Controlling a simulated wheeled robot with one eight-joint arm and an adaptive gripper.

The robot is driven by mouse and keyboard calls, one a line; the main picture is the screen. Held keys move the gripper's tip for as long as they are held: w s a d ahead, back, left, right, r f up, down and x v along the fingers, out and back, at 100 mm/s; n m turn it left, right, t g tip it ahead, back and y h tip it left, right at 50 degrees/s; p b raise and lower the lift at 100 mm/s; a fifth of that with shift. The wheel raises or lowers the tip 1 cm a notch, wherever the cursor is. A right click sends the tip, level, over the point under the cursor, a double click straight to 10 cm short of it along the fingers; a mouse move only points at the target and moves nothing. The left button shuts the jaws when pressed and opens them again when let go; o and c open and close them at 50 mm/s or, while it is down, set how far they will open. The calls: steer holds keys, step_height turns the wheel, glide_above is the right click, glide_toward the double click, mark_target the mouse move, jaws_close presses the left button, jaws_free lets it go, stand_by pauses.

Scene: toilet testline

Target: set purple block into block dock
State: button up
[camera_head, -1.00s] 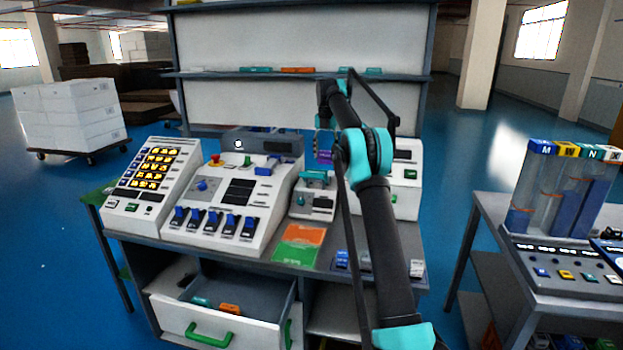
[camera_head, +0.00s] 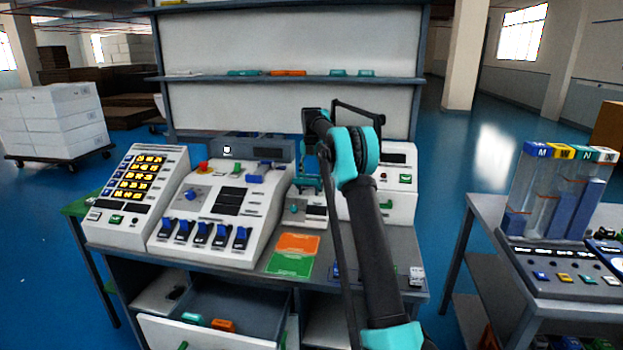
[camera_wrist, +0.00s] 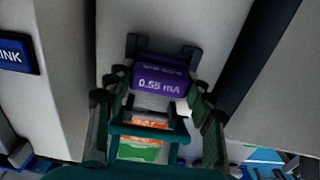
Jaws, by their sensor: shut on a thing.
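The purple block (camera_wrist: 160,81), labelled "0.55 mA", sits between the fingers of my gripper (camera_wrist: 158,100) in the wrist view. The fingers are shut on its two sides. Dark upright prongs (camera_wrist: 134,44) stand just beyond the block against a pale panel; I cannot tell whether the block touches them. In the head view my gripper (camera_head: 308,180) is over a small pale unit (camera_head: 310,213) on the bench, between the switch console and the right-hand unit. This small unit may be the block dock. The block is not clearly visible in the head view.
The switch console (camera_head: 222,215) stands left of my gripper, and a white unit (camera_head: 397,185) stands to its right. Orange and green cards (camera_head: 294,254) lie in front. An open drawer (camera_head: 225,305) is below the bench. A shelf (camera_head: 210,77) runs behind.

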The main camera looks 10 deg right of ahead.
steer(key=shift+f, duration=0.25)
steer(key=shift+f, duration=0.1)
steer(key=o, duration=1.2)
step_height(320, 180, up, 12)
steer(key=shift+r, duration=0.15)
